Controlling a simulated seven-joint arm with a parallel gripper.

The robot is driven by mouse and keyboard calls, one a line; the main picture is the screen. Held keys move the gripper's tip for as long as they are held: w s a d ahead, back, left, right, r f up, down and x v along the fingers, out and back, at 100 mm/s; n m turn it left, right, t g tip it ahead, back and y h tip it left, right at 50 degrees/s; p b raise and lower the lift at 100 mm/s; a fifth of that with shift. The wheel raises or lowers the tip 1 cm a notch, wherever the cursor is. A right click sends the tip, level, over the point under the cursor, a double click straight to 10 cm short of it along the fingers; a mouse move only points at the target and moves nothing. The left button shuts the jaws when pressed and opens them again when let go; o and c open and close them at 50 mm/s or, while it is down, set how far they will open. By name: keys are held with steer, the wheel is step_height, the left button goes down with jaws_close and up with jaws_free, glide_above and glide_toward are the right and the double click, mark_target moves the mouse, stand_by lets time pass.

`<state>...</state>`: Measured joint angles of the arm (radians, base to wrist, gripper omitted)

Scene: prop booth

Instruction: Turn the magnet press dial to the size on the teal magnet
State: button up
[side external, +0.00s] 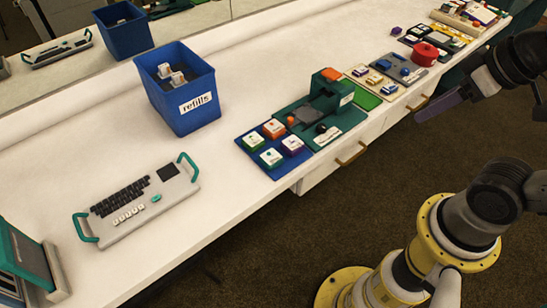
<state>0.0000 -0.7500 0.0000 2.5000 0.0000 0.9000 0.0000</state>
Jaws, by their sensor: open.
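A dark green machine with an orange top (326,98), which looks like the magnet press, stands near the front edge of the counter. A black knob (320,128) and a small orange knob (291,121) show on its base; I cannot tell which is the dial or read any marks. Left of it, a blue tray (277,174) holds several square white-topped pieces. The front-left piece (271,157) looks teal and the back-left one (253,140) green; their print is too small to read. My gripper (440,104) is open and empty, off the counter to the right, well apart from the machine.
A blue "refills" bin (187,112) stands behind the tray with white pieces inside. A white keyboard unit with teal handles (155,205) lies left. Further trays, including one with a red round item (424,54), line the counter rightward. The counter's middle (225,165) is clear.

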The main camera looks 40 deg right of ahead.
steer(key=shift+o, duration=1.4)
steer(key=w+d+r+n+g+h, duration=0.1)
steer(key=w+d+r+n+g, duration=0.1)
steer(key=w+r+n, duration=0.35)
steer(key=n+g+h, duration=0.2)
steer(key=n+g, duration=0.1)
steer(key=g, duration=0.1)
glide_above(321, 126)
steer(key=a, duration=0.3)
step_height(321, 126, down, 6)
steer(key=w+a+f+g, duration=0.1)
steer(key=w+f+g, duration=0.25)
steer(key=f, duration=0.95)
steer(key=shift+n+t, duration=0.25)
steer(key=shift+t, duration=0.1)
steer(key=x, duration=1.3)
steer(key=shift+w+d+f, duration=0.15)
steer(key=shift+w+f, duration=0.1)
steer(key=shift+f, duration=0.2)
